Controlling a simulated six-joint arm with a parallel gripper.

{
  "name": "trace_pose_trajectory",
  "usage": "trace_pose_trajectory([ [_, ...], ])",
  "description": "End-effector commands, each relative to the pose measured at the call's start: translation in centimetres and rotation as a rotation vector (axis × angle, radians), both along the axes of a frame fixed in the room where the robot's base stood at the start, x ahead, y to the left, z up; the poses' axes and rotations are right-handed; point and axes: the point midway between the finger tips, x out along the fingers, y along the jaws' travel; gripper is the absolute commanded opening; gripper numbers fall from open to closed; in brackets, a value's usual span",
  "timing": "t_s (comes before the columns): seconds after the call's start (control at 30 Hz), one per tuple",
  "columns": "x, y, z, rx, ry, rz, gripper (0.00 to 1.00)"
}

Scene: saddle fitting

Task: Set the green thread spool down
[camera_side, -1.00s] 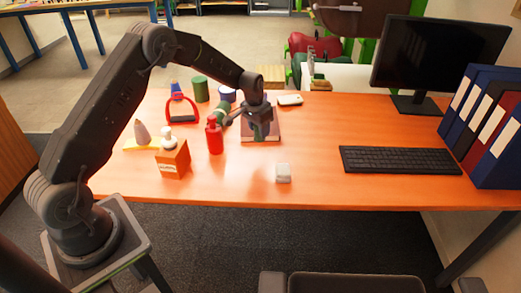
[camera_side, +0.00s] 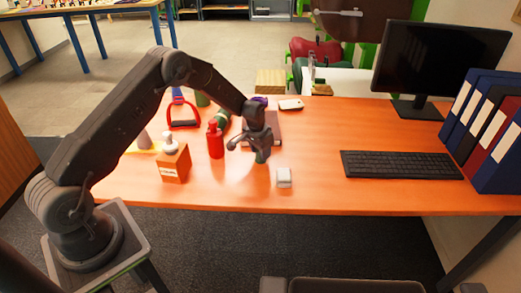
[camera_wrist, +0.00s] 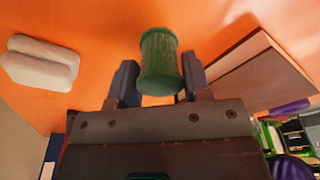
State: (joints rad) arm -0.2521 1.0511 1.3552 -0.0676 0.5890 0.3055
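The green thread spool (camera_wrist: 160,62) is upright between the two fingers of my gripper (camera_wrist: 160,80) in the wrist view, with a finger against each side. In the side view, my gripper (camera_side: 259,148) is over the front middle of the orange table, and the lower part of the spool (camera_side: 262,157) shows beneath it. The spool's lower end is at or just above the tabletop; I cannot tell whether it touches.
A white block (camera_side: 284,178) lies close by, right and front of the spool. A flat book-like block (camera_wrist: 262,75) lies behind the gripper. The keyboard (camera_side: 401,164) is at right.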

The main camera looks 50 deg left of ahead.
Motion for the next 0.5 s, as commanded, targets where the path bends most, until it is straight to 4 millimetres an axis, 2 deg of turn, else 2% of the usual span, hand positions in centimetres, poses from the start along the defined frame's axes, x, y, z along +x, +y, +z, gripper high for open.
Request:
trace_pose_trajectory([
  [0.03, 0.01, 0.0, 0.04, 0.0, 0.0, 0.0, 0.49],
  [0.23, 0.0, 0.0, 0.05, 0.0, 0.0, 0.0, 0.68],
  [0.5, 0.01, 0.0, 0.19, 0.0, 0.0, 0.0, 0.69],
])
